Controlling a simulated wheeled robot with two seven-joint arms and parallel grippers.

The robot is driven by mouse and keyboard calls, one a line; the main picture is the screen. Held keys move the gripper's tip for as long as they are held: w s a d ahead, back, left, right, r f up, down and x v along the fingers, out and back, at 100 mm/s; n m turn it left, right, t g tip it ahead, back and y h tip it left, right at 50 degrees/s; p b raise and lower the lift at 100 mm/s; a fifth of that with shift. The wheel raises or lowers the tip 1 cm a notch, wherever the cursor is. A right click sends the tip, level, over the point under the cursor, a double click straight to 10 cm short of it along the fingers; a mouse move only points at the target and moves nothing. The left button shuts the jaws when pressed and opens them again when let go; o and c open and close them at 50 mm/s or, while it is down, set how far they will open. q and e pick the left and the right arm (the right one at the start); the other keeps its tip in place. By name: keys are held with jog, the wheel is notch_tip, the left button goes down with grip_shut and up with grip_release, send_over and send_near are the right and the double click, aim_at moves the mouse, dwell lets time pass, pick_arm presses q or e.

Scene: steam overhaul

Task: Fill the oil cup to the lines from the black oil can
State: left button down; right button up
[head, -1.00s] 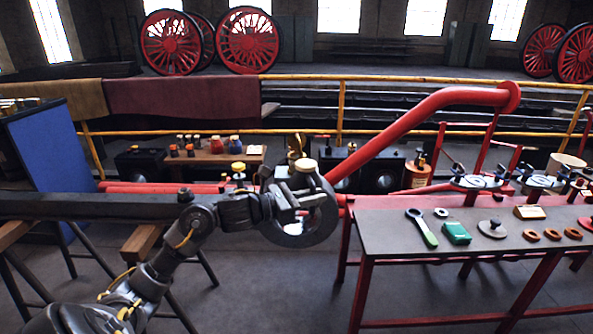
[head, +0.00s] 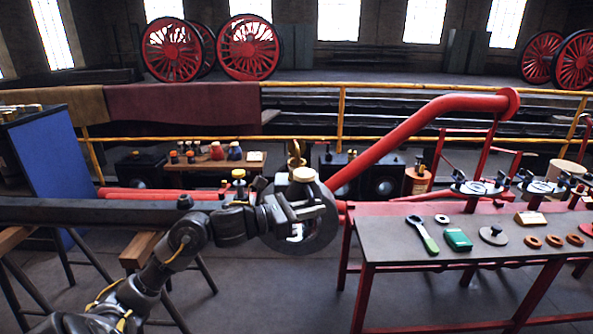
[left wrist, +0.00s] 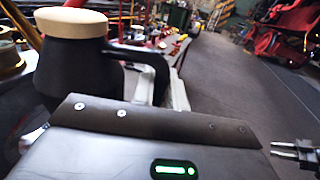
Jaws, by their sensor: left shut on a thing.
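My left gripper (head: 290,208) is shut on the black oil can, whose cream top (head: 303,175) shows in front of the round rod end (head: 325,232). In the left wrist view the can (left wrist: 75,65) is black with a handle, and stands about upright. A brass fitting (head: 296,152), probably the oil cup, shows just behind and above the can's top. Its inside and lines are hidden, and I cannot tell whether can and cup touch. What looks like my right gripper (left wrist: 283,150) shows at the right edge of the left wrist view; its jaw state is unclear.
A long dark rod (head: 95,211) lies across the left on wooden trestles. A grey-topped red bench (head: 400,255) stands at right with a green-handled tool (head: 428,240), a green box (head: 458,239) and rings. A yellow rail (head: 400,87) and red pipe (head: 420,122) run behind.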

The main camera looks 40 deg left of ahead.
pick_arm(q)
jog(key=s+d+r, duration=0.2)
jog(key=s+d, duration=0.1)
jog(key=s, duration=0.3)
jog(key=shift+p, duration=0.35)
pick_arm(e)
jog(key=shift+r, duration=0.4)
pick_arm(q)
jog(key=shift+s+d+r, duration=0.1)
